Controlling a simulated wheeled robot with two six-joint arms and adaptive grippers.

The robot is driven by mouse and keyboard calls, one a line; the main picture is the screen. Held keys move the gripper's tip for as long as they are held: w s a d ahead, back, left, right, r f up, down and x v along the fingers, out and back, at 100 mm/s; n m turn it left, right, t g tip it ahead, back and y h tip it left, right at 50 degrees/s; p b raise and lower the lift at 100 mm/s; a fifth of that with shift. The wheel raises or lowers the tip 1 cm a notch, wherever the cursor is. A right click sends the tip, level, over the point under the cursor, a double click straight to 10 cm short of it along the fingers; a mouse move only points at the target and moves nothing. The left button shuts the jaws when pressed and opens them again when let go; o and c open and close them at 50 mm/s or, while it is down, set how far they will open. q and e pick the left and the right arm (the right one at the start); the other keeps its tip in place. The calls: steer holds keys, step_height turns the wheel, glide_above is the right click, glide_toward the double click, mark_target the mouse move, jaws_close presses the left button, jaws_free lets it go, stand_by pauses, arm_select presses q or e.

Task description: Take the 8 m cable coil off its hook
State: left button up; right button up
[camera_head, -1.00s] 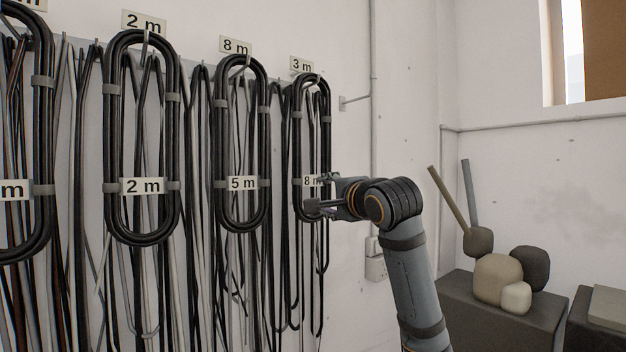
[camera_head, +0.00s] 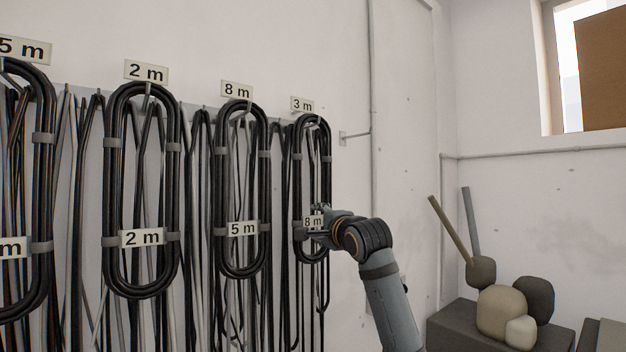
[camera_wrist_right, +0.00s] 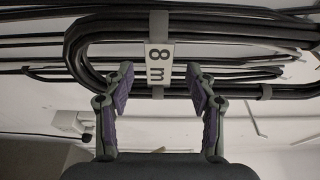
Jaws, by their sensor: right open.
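The 8 m cable coil (camera_head: 298,175) is a black oval loop with grey bands. It hangs on a hook below the 3 m wall sign (camera_head: 302,104), at the right end of the row. Its white 8 m tag (camera_head: 312,222) is on the lower part. In the right wrist view the coil (camera_wrist_right: 110,38) crosses the top and its tag (camera_wrist_right: 160,63) stands between the fingertips. My right gripper (camera_head: 318,224) is open at the tag. In its wrist view the gripper (camera_wrist_right: 160,86) has fingertips on either side of the tag; contact is unclear. My left gripper is not in view.
A coil tagged 5 m (camera_head: 219,185) hangs close left, under the 8 m wall sign (camera_head: 237,90). A 2 m coil (camera_head: 111,190) and others hang further left, with loose cables behind. Rounded objects (camera_head: 501,312) stand lower right.

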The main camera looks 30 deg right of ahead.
steer(key=shift+w+d, duration=0.1)
steer(key=shift+w, duration=0.6)
steer(key=shift+s, duration=0.1)
steer(key=shift+c, duration=1.4)
jaws_close()
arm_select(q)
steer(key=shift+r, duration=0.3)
arm_select(e)
steer(key=shift+r, duration=0.1)
steer(key=shift+r, duration=0.35)
arm_select(q)
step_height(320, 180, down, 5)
steer(key=b, duration=0.5)
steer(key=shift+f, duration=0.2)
arm_select(e)
steer(key=s+a+r, duration=0.7)
steer(key=s+r, duration=0.4)
steer(key=r, duration=0.1)
steer(key=shift+s+a, duration=0.4)
